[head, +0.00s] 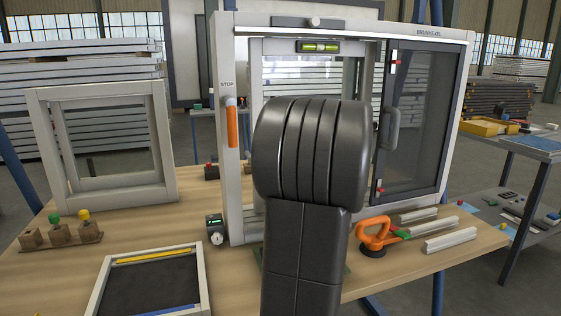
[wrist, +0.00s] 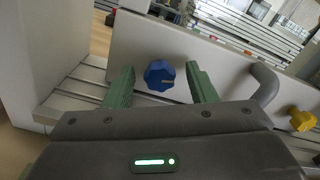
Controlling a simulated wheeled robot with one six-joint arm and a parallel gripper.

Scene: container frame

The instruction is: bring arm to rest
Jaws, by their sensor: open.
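My gripper (wrist: 162,82) shows in the wrist view with its two green fingers apart and nothing between them. A blue knob (wrist: 159,75) on a pale panel (wrist: 135,42) shows beyond the gap between the fingers; I cannot tell how far beyond. In the head view my dark arm rises in front of the container frame (head: 230,130), and my gripper is hidden behind it.
A grey handle (wrist: 265,84) and a yellow knob (wrist: 301,120) are right of my fingers. On the table (head: 190,225) are a small frame (head: 160,140), a dark tray (head: 204,280), an orange suction lifter (head: 372,236) and pale profiles (head: 450,241).

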